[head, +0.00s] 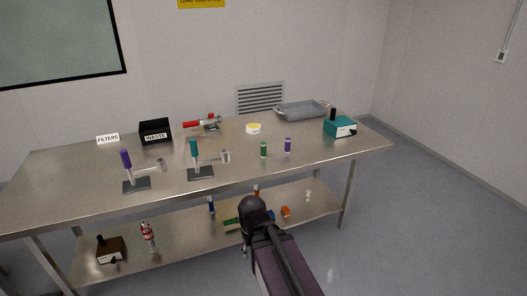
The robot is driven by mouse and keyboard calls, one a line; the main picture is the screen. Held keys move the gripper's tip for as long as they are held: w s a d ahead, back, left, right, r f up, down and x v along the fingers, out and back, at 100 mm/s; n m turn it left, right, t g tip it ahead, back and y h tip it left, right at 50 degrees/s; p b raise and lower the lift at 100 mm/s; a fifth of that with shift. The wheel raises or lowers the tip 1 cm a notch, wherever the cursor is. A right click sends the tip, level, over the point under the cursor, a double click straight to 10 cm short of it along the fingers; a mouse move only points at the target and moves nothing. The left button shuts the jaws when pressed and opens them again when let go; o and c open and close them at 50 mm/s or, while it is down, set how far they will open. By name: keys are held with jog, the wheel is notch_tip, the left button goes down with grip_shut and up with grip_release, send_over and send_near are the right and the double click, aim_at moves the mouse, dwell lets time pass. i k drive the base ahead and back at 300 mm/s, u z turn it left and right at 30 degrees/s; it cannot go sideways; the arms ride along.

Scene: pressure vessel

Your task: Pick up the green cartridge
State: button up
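The green cartridge (263,150) is a small upright cylinder with a pale band, standing on the steel table top right of centre. A similar purple cartridge (288,145) stands just to its right, apart from it. My dark arm rises from the bottom of the head view, in front of the table and well below the green cartridge. I cannot make out my gripper's fingers at the arm's end, nor whether they hold anything.
Two stands with purple (126,159) and teal (194,149) handles are to the left. A teal box (341,127) and a grey tray (302,111) are at the right. A black waste bin (155,132) stands at the back left. The lower shelf (185,240) holds several objects.

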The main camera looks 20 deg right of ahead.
aim_at(262, 144)
jog(key=i, duration=1)
